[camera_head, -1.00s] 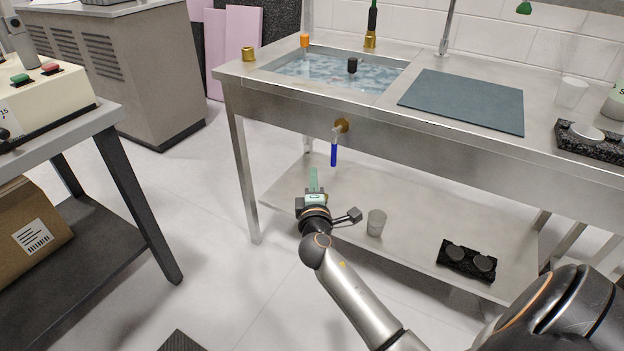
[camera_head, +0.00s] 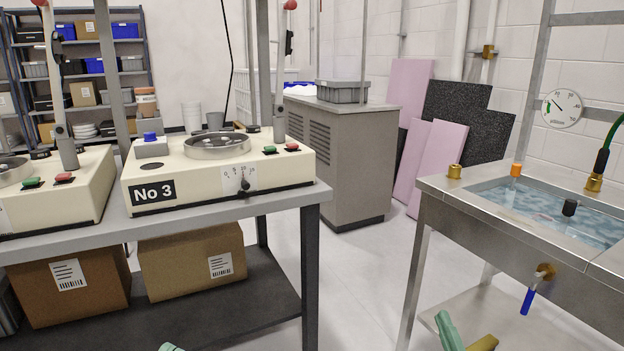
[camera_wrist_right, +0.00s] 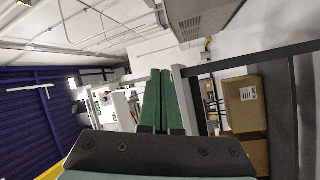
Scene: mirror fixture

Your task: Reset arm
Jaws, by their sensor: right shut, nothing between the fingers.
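My right gripper (camera_head: 450,332) shows at the bottom edge of the head view, as a green finger in front of the sink bench; the rest of it is cut off. In the right wrist view its two green fingers (camera_wrist_right: 163,100) lie together, shut with nothing between them. A small green tip at the bottom edge, left of centre, seems to be my left gripper (camera_head: 171,347); too little shows to tell its state.
A bench with the No 3 machine (camera_head: 215,170) stands at left, with cardboard boxes (camera_head: 192,262) below. A steel sink bench (camera_head: 450,210) with a blue-handled tap (camera_head: 528,300) stands at right. Clear floor (camera_head: 365,280) lies between them. A grey cabinet (camera_head: 350,160) stands behind.

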